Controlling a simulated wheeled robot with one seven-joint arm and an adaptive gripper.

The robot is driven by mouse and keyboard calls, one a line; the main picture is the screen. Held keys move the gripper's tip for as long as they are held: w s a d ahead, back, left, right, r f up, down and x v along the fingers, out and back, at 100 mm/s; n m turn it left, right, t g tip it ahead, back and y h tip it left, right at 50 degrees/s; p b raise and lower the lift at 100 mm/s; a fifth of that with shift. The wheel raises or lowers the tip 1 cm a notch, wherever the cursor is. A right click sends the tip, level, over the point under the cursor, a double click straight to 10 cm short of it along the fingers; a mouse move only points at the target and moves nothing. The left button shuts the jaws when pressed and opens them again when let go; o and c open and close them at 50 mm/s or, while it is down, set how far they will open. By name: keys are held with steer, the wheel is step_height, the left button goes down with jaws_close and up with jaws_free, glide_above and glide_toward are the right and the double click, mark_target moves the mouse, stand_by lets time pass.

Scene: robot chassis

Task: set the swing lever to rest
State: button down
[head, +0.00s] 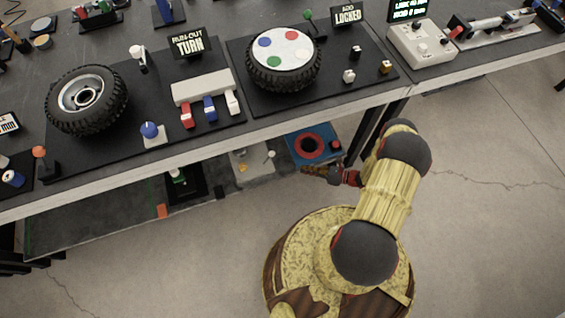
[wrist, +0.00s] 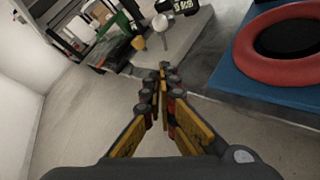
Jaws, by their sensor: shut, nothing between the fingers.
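My gripper (head: 312,170) is low in front of the table's edge, beside the lower shelf. In the wrist view its fingers (wrist: 163,72) are together and empty. Beyond the fingertips, a short lever with a white ball knob (wrist: 160,22) stands on a grey plate (wrist: 190,40), with clear space between it and the fingers. The same lever (head: 271,154) shows in the head view, partly under the tabletop. It looks like the swing lever, but its label (wrist: 184,5) is cut off and I cannot read its setting. A yellow piece (wrist: 138,43) sits beside it.
A blue plate with a red ring (wrist: 290,55) lies to the right of the fingers. The tabletop (head: 200,148) overhangs the shelf. A table leg (head: 368,130) stands close to my arm. Wheels (head: 86,100) and other levers fill the tabletop. The floor (head: 480,200) at right is clear.

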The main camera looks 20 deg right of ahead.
steer(key=b, duration=0.3)
glide_toward(268, 158)
steer(key=s+f, duration=0.2)
steer(key=shift+s+a+f, duration=0.25)
steer(key=shift+f, duration=0.15)
steer(key=w+a, duration=0.1)
steer(key=w+r, duration=0.1)
steer(key=shift+w+a+b, duration=0.35)
steer(key=shift+w+a, duration=0.05)
steer(key=shift+w+a+r, duration=0.25)
steer(key=shift+w+r, duration=0.05)
steer(key=shift+w, duration=0.2)
steer(key=shift+a+r+g+h+p, duration=0.15)
steer(key=shift+r+g+h+p, duration=0.15)
steer(key=shift+h+p, duration=0.25)
